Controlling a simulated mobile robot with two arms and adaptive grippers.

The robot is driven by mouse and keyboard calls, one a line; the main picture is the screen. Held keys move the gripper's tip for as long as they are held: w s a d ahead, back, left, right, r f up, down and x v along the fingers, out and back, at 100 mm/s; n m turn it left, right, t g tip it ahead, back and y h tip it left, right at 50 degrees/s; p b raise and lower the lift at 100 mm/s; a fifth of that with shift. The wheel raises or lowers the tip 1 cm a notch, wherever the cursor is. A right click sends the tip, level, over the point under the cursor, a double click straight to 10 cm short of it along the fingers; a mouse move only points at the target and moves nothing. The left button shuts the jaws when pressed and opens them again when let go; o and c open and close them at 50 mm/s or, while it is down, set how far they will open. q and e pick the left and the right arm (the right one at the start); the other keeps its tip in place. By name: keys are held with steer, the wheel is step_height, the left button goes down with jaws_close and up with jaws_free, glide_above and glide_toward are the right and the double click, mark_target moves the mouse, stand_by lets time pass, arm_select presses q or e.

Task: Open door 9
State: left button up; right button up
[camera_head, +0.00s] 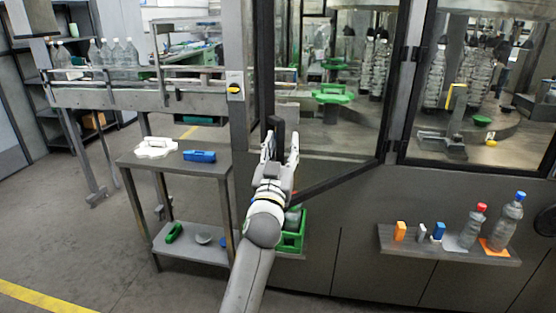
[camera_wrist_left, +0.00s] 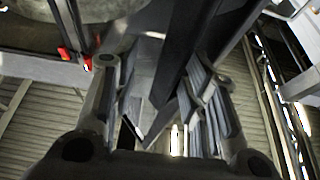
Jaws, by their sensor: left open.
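A glazed machine door with a dark frame (camera_head: 343,179) is in the middle of the head view, with hinges on its right side. Its lower edge slants out toward me, so it looks ajar. No door number is legible. My left gripper (camera_head: 280,148) is at the door's free left side, fingers pointing up and apart. A dark upright bar, seemingly the handle (camera_head: 275,125), shows between or just behind the fingertips. In the left wrist view, a dark bar (camera_wrist_left: 190,62) runs between the open fingers (camera_wrist_left: 158,78); contact cannot be told. My right gripper is out of view.
A side table (camera_head: 185,168) with a white part and a blue tool (camera_head: 199,156) stands left. A green crate (camera_head: 291,240) is beside my arm, low down. A shelf (camera_head: 450,250) with bottles juts out at right. A second glazed door adjoins on the right.

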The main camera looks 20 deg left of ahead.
arm_select(q)
steer(key=s+d, duration=0.1)
steer(key=s, duration=1.3)
steer(key=shift+d+f, duration=0.25)
steer(key=shift+f, duration=0.15)
